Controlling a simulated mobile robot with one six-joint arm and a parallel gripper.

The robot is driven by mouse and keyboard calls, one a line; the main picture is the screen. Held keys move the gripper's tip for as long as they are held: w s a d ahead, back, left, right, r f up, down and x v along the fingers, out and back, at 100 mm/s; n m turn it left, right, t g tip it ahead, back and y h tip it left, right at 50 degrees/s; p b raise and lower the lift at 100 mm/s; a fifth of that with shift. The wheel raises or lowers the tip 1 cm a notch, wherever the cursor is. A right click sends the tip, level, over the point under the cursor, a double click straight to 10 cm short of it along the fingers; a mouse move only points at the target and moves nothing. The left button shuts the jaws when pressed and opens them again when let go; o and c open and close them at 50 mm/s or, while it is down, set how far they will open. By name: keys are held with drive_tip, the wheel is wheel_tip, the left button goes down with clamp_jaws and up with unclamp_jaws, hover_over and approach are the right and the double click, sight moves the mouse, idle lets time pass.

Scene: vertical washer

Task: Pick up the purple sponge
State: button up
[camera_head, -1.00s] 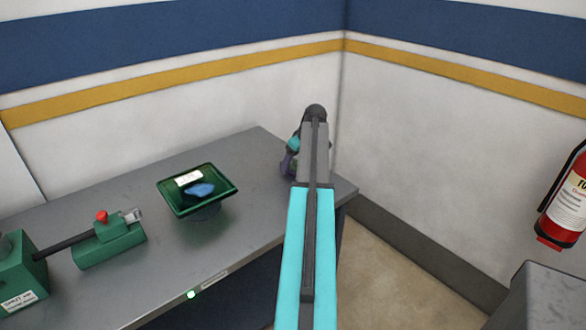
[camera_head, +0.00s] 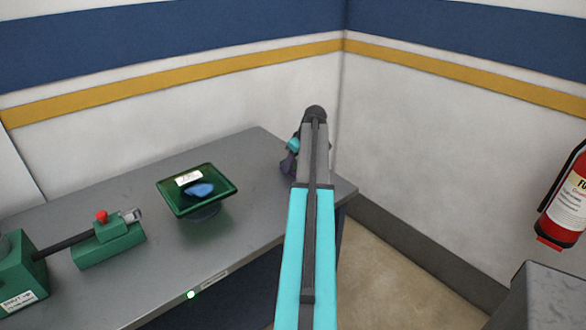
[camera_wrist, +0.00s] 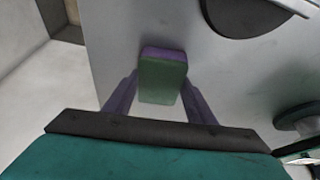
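The sponge (camera_wrist: 162,80) shows in the wrist view as a small block with a green face and a purple edge, on the grey table top. My gripper (camera_wrist: 160,80) has its two purple fingers apart, one on either side of the sponge. The fingertips are close to the sponge's sides; I see no clear grip on it. In the head view my gripper (camera_head: 289,164) is low over the table's far right end, partly behind my arm. The sponge is hidden there.
A green tray (camera_head: 221,202) with a blue item stands on the grey table (camera_head: 235,155), left of my gripper. A green device (camera_head: 108,250) with a red knob is farther left. Walls meet behind my arm. A fire extinguisher (camera_head: 568,205) hangs at the right.

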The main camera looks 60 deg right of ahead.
sight(295, 164)
drive_tip(key=c, duration=0.4)
drive_tip(key=shift+r, duration=0.15)
drive_tip(key=shift+r+b, duration=1.05)
drive_tip(key=shift+r, duration=4.05)
